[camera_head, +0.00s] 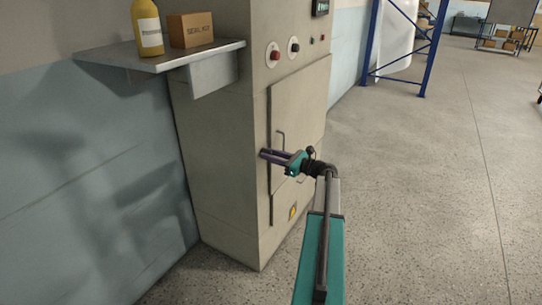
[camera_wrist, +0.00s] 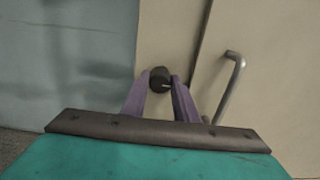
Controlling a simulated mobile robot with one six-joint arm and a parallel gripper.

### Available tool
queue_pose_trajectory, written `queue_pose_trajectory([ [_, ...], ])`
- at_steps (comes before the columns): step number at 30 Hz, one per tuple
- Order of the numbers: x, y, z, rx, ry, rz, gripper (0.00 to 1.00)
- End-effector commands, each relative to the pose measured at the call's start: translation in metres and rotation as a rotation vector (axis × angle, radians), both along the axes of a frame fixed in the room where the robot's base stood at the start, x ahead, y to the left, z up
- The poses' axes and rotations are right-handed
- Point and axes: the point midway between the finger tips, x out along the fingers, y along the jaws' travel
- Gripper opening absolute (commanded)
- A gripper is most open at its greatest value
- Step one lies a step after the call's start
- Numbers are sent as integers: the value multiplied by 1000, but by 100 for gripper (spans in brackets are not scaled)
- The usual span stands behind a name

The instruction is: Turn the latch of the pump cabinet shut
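The pump cabinet (camera_head: 215,150) is a tall beige cabinet against the wall. Its door (camera_head: 300,105) looks closed against the front. The latch (camera_wrist: 160,78) is a small dark round knob on the cabinet front, left of the door's edge, with a pale mark low on its right side. My gripper (camera_head: 264,153) reaches the cabinet front; its purple fingers hide the latch in the head view. In the wrist view my gripper (camera_wrist: 160,76) has one fingertip on each side of the latch. Whether they press on it is not clear.
A bent metal door handle (camera_wrist: 231,88) stands out just right of my fingers. A shelf (camera_head: 160,56) at upper left holds a yellow bottle (camera_head: 148,32) and a cardboard box (camera_head: 190,30). A blue rack (camera_head: 428,55) stands farther back. The floor (camera_head: 440,190) at right is clear.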

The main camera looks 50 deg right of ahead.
Motion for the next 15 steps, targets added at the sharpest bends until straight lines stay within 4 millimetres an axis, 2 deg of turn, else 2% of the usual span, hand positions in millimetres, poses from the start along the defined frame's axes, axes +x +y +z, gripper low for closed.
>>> queue_pose_trajectory([
  [1,0,0,0,0,0,0,18],
  [4,0,0,0,0,0,0,2],
  [15,-1,0,-1,-39,-10,0,2],
])
